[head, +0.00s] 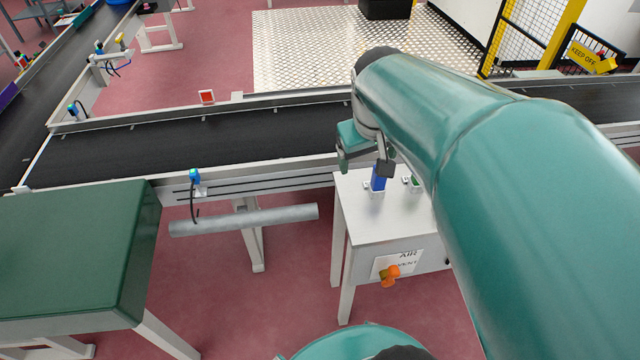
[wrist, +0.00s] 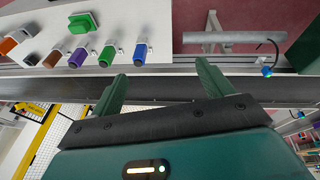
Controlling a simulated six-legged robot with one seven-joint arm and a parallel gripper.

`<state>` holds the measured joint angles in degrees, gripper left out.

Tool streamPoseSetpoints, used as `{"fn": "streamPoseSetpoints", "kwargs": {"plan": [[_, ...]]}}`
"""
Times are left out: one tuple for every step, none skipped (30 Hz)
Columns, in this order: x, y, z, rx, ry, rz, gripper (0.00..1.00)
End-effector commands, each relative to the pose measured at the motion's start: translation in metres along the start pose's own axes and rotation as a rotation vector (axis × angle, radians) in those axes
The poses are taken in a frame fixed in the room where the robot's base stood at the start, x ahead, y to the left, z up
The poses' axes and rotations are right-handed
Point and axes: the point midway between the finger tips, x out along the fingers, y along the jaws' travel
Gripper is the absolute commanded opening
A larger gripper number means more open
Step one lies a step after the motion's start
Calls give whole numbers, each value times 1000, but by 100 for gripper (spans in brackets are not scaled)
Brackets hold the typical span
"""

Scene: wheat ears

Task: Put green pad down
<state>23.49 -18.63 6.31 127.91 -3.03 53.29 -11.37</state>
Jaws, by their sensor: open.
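My gripper (head: 365,166) hangs over the edge of a white table beside the conveyor. In the wrist view my gripper (wrist: 161,72) has its two green fingers wide apart with nothing between them. In the head view my arm hides most of the table top, and I cannot make out the pad there.
The dark conveyor (head: 220,138) runs behind. A dark green cushioned bench (head: 70,245) is at left. An orange knob (head: 389,275) sticks out of the table's front.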

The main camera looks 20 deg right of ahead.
Motion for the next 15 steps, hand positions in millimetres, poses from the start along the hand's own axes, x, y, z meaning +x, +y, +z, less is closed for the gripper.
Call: {"fn": "streamPoseSetpoints", "kwargs": {"plan": [[-13,-21,10,-15,40,-13,80],[-18,-31,16,-19,59,-22,80],[-25,-44,25,-23,85,-37,80],[-30,-53,32,-25,104,-49,80],[-34,-62,39,-28,123,-62,80],[-38,-72,48,-31,145,-82,80],[-41,-79,54,-33,160,-96,80],[-43,-85,60,-34,173,-110,80],[-46,-92,67,-36,188,-126,80],[-47,-95,71,-36,197,-137,80],[-48,-99,75,-37,204,-147,80],[-49,-102,78,-38,211,-157,80],[-49,-104,80,-38,215,-162,80],[-50,-105,82,-37,217,-166,80],[-49,-106,83,-36,218,-169,80]]}}
